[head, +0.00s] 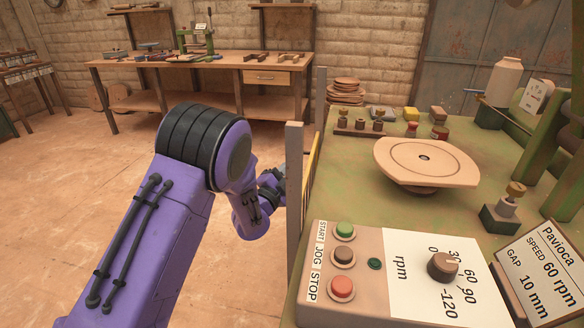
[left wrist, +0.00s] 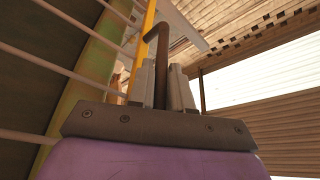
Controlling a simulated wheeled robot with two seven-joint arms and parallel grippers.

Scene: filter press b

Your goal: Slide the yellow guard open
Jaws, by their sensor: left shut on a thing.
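The yellow guard (head: 311,165) is seen nearly edge-on in the head view, upright along the left side of the machine. In the left wrist view its yellow frame (left wrist: 147,30) runs up past my gripper, with pale bars (left wrist: 70,72) to the left. A brown bent handle (left wrist: 162,42) stands beside the yellow frame. My left gripper (left wrist: 162,82) is shut on this handle, one finger on each side. In the head view my left gripper (head: 281,174) is at the guard's outer side, its fingertips partly hidden by an upright post (head: 294,190). My right gripper is not in view.
The green machine table (head: 350,180) carries a round wooden disc (head: 425,160), a control panel (head: 345,262) and a sign (head: 545,275). A workbench (head: 200,75) stands at the back. The floor (head: 60,190) left of the machine is clear.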

